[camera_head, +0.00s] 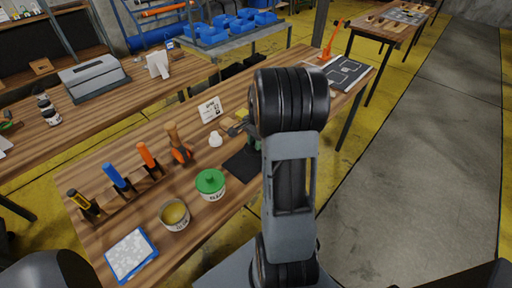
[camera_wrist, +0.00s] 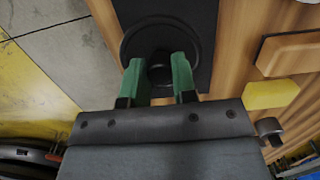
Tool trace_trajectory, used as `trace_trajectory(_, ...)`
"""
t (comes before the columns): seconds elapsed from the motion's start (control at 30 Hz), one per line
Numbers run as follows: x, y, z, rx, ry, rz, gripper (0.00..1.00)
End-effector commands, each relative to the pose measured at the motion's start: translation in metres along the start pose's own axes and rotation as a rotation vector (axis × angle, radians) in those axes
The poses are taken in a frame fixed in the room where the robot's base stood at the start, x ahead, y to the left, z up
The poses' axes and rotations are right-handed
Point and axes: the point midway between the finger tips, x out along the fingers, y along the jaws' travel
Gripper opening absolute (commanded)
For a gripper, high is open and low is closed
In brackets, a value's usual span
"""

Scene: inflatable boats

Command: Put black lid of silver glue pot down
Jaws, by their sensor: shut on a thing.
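The black round lid (camera_wrist: 160,32) shows in the wrist view, with its central knob between the green fingers of my gripper (camera_wrist: 158,70), which is shut on it. The lid is over a black mat (camera_wrist: 202,20) on the wooden table. I cannot tell whether it touches the mat. In the head view my arm hides the lid, and the mat (camera_head: 242,164) shows only in part. The open silver glue pot (camera_head: 175,224), with yellowish glue inside, stands near the table's front left.
A white pot with a green lid (camera_head: 211,182) stands between the open pot and the mat. A row of upright tools (camera_head: 117,178), a small white bottle (camera_head: 215,139) and a card (camera_head: 210,110) stand behind. A blue-edged pad (camera_head: 131,255) lies at the near left.

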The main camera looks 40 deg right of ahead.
Motion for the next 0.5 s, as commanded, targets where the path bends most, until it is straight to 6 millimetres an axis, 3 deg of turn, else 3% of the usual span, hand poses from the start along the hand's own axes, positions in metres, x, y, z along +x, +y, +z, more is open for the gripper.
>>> trace_trajectory(0.37,0.017,-0.010,-0.015,0.002,0.000,-0.001,0.03)
trace_trajectory(0.5,0.032,-0.011,-0.018,0.002,-0.002,0.002,0.03)
